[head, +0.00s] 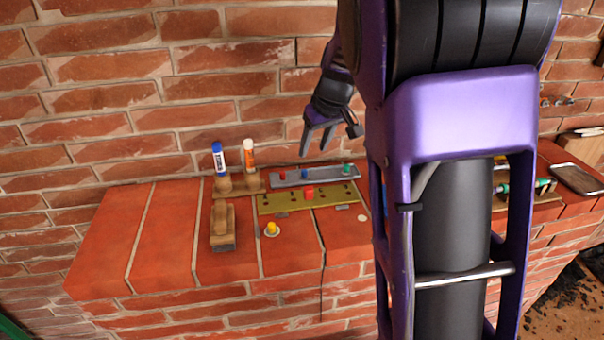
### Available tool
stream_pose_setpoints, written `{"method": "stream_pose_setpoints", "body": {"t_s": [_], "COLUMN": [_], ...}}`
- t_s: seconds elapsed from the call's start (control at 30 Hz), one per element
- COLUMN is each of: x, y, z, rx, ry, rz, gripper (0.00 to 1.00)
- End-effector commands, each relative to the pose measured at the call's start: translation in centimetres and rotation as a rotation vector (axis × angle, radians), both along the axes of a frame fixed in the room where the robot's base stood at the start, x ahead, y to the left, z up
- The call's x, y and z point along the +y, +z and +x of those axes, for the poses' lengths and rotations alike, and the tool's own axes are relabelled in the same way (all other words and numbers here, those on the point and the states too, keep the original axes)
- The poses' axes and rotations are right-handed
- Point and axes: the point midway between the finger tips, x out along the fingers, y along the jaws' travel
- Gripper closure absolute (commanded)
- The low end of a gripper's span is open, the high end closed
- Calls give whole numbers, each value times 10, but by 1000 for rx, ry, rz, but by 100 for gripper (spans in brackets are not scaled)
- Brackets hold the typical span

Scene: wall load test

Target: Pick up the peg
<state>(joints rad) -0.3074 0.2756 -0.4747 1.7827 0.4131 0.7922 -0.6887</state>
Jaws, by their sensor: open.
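Several small coloured pegs or knobs show on the brick ledge (160,235). A red one (308,191) stands on an olive-yellow perforated plate (275,205). A yellow one (271,228) stands in a pale round base on the bricks in front of the plate. A blue one (305,173) and a green one (346,168) sit on a grey strip (325,175) behind. I cannot tell which is the peg. My gripper (317,149) is open and empty, fingers pointing down, above and behind the grey strip, apart from everything.
A blue-capped stick (218,158) and an orange-and-white stick (248,155) stand upright in a wooden holder (238,188). A wooden-backed brush (223,228) lies in front. The brick wall (150,90) rises behind. The ledge's left part is clear. My arm hides its right middle; a dark tray (580,178) lies far right.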

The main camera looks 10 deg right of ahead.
Motion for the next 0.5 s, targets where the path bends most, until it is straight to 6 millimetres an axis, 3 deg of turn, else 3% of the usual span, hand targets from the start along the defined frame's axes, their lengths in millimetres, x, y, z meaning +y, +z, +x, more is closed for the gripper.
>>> {"method": "stream_pose_setpoints", "body": {"t_s": [0.1, 0.5], "x": [3, 9], "y": [-24, -59], "z": [8, 23], "rx": [3, 1], "ry": [0, 1], "rz": [-1, -2], "gripper": [46, 46]}}
